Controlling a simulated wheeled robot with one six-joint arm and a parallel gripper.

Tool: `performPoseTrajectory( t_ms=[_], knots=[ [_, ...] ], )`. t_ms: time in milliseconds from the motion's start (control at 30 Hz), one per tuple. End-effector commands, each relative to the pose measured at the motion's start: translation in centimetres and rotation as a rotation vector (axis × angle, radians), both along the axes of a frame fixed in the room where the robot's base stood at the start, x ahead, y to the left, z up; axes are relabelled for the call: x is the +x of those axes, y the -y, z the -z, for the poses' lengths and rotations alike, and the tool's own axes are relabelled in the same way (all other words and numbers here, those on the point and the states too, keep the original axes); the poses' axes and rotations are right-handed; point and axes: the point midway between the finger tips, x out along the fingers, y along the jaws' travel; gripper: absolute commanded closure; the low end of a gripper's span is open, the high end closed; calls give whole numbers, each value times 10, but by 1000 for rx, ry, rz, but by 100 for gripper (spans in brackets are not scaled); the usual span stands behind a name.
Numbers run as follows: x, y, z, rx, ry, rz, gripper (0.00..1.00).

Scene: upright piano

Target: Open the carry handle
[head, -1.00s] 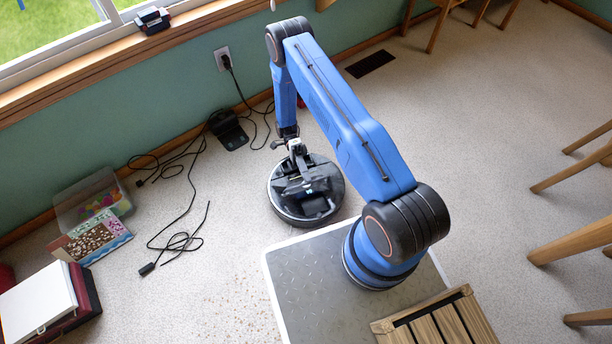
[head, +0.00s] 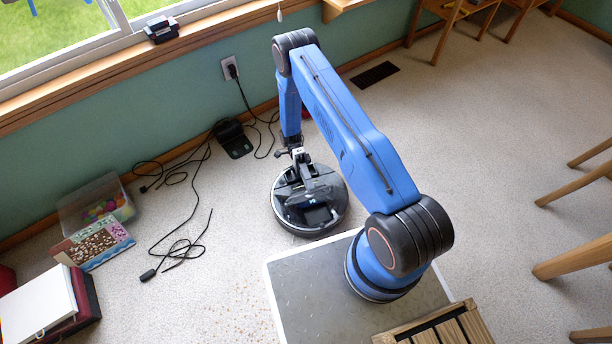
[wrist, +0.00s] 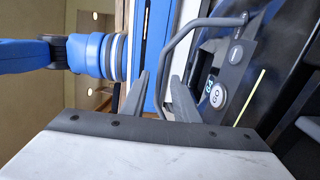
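The robot vacuum (head: 283,213), a round black disc, lies on the carpet in front of my base. Its carry handle (wrist: 182,36) is a grey bar that stands away from the vacuum's top in the wrist view. The top also shows a round GO button (wrist: 216,96). My gripper (wrist: 161,68) is over the vacuum, with its two grey fingers apart. The handle's bar runs down into the gap between the fingers; I cannot tell whether either finger touches it. In the head view my gripper (head: 302,166) hides part of the vacuum, and the handle is hard to make out there.
Black cables (head: 183,246) lie loose on the carpet to the left, with a black dock (head: 235,139) by the wall. A clear bin (head: 75,212) and a red case with a white top (head: 38,306) stand further left. Wooden chair legs (head: 575,262) are at the right.

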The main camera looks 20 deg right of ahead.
Motion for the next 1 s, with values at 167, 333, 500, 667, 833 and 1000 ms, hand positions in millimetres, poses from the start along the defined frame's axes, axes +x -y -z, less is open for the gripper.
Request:
performPoseTrajectory(
  t_ms=[167, 333, 500, 667, 833, 1000],
  knots=[
    [21, 0, -1, 1, 3, 1, 73],
    [54, -1, -3, 1, 4, 1, 73],
    [88, -1, -5, 0, 3, 0, 73],
    [120, -2, -7, 0, 3, 0, 73],
    [148, -3, -8, 0, 3, 0, 73],
    [165, -3, -10, 0, 1, 0, 73]
  ],
)
